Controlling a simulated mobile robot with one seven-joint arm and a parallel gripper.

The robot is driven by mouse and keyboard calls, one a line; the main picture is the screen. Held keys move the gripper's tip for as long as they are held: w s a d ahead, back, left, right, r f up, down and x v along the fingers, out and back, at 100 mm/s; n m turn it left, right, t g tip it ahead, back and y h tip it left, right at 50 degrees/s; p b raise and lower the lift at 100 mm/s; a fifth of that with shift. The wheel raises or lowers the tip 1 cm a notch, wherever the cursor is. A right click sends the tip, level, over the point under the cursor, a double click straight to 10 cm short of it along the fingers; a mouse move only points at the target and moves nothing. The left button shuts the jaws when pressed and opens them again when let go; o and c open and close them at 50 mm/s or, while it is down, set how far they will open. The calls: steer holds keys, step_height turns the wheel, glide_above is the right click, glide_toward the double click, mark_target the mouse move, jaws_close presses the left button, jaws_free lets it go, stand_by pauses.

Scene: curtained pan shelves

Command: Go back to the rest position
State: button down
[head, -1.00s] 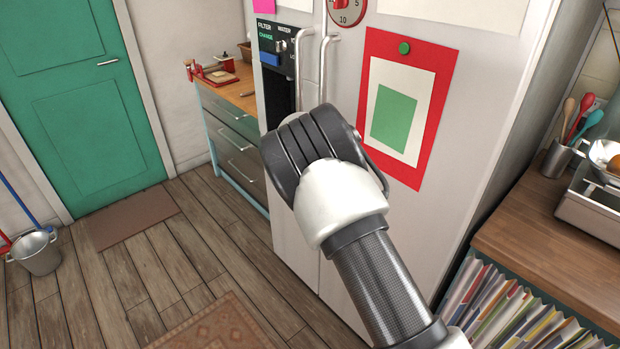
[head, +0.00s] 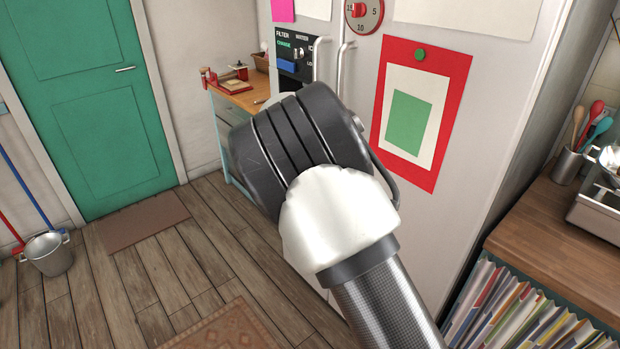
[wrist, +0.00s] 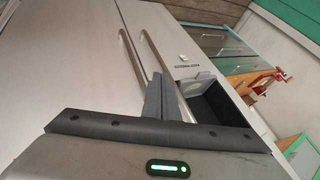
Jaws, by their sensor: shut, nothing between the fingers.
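My gripper (wrist: 161,90) shows in the wrist view, with its two grey fingers together and nothing between them. In that view it is in front of the fridge and appears close to the long door handles; I cannot tell the exact gap. In the head view my arm reaches up from the bottom right, and its dark end link hides the fingers. The fridge (head: 470,180) stands behind the arm, with its handles (head: 342,72) partly covered.
A wooden counter (head: 560,230) with a utensil cup (head: 567,165) and paper files (head: 500,310) is on the right. A workbench (head: 238,97) stands left of the fridge. A bucket (head: 50,254) is near the green door (head: 90,110). The floor at left is mostly clear.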

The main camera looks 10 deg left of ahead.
steer(key=shift+r, duration=0.1)
steer(key=s+d+r+n+g+y+p, duration=0.1)
steer(key=s+d+r, duration=0.6)
steer(key=d+r, duration=0.3)
steer(key=s+d+r+n+g+p, duration=0.1)
steer(key=s+d+r, duration=0.65)
steer(key=d, duration=0.45)
steer(key=s+d+r+n+h, duration=0.1)
steer(key=s+d, duration=0.4)
steer(key=s, duration=0.7)
steer(key=s+d+r+n+h+p, duration=0.1)
steer(key=s+d+n, duration=0.3)
steer(key=s, duration=0.9)
steer(key=shift+d, duration=0.9)
